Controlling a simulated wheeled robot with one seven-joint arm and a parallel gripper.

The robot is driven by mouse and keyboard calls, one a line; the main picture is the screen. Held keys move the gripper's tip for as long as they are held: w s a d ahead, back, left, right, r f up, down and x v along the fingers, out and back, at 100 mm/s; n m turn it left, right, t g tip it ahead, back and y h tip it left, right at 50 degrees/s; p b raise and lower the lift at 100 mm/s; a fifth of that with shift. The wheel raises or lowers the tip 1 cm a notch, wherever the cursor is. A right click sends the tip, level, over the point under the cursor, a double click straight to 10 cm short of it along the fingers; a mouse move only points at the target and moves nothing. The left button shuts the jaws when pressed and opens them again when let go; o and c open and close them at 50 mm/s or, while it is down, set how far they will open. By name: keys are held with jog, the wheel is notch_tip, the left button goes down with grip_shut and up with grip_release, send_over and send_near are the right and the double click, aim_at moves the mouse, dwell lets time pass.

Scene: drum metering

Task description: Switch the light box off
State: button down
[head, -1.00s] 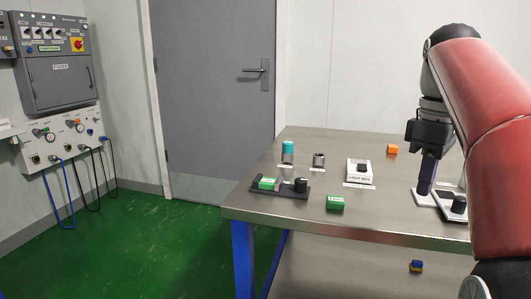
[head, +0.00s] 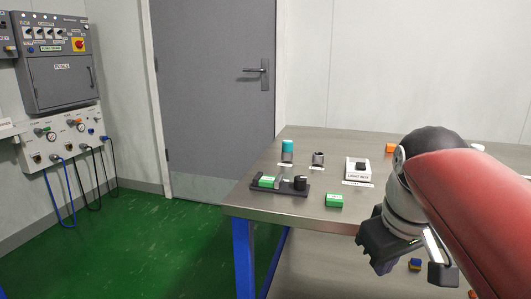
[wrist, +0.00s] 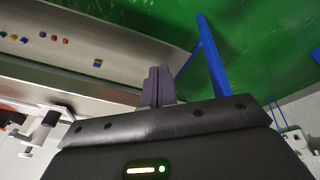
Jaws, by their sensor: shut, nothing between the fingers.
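The light box (head: 357,174) is a small white box labelled LIGHT BOX on the steel table, with a black switch (head: 361,163) on its top. Whether the switch is on or off is too small to tell. My gripper (head: 384,267) hangs in front of the table's front edge, to the right of and nearer than the light box, apart from it. In the wrist view its fingers (wrist: 158,86) are together and hold nothing. The light box does not clearly show in the wrist view.
A teal-topped jar (head: 288,147) and a dark cylinder (head: 318,158) stand behind. My arm hides the table's right part. Green floor is free at left.

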jog(key=s+a+f+m+t, duration=0.1)
jog(key=s+f, duration=0.2)
jog(key=f, duration=0.3)
jog(key=s+a+f+m+t, duration=0.1)
jog(key=s+a+f+m, duration=0.1)
jog(key=f, duration=0.4)
jog(key=shift+s+a+m+y, duration=0.3)
jog(key=shift+s, duration=0.55)
jog(key=shift+r, duration=0.1)
